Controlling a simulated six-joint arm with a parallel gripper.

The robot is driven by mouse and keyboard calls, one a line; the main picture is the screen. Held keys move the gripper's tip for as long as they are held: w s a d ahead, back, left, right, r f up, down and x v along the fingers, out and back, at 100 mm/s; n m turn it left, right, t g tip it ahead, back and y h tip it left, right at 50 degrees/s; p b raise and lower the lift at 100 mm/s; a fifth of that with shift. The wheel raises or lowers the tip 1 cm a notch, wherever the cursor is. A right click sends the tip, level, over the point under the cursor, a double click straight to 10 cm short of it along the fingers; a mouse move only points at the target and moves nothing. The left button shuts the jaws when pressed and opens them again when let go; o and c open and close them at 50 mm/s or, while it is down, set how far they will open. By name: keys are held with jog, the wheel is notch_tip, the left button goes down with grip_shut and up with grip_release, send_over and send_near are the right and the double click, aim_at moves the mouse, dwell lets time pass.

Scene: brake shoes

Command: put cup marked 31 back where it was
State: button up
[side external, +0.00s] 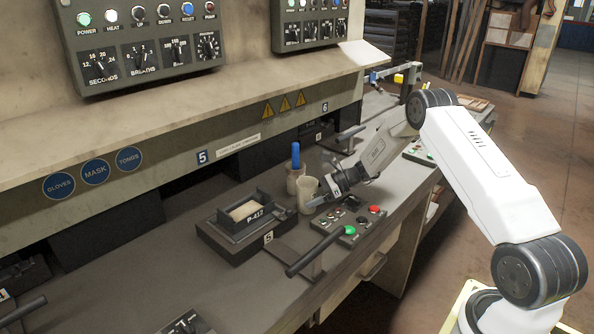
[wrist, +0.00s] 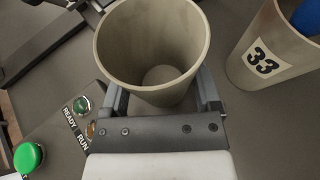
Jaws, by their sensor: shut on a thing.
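My gripper (side external: 325,192) is shut on a beige-grey cup (side external: 308,190), with one finger on each side of it. In the wrist view the cup (wrist: 153,40) looks empty, and its number does not show. The cup appears upright; I cannot tell whether its base touches the bench. A second cup marked 33 (wrist: 262,63) stands beside it, apart, with a blue-handled thing (side external: 296,154) in it. The second cup (side external: 294,186) is behind the held cup in the side view.
A tray marked P-417 (side external: 240,217) on a dark block stands left of the cups. A control box with green and red buttons (side external: 350,228) and a dark lever (side external: 315,252) are close in front. Bare bench (side external: 150,270) lies to the left.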

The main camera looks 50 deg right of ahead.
jog(key=shift+f, duration=0.15)
jog(key=o, duration=1.2)
jog(key=shift+r, duration=0.2)
jog(key=v, duration=1.2)
jog(key=shift+f, duration=0.15)
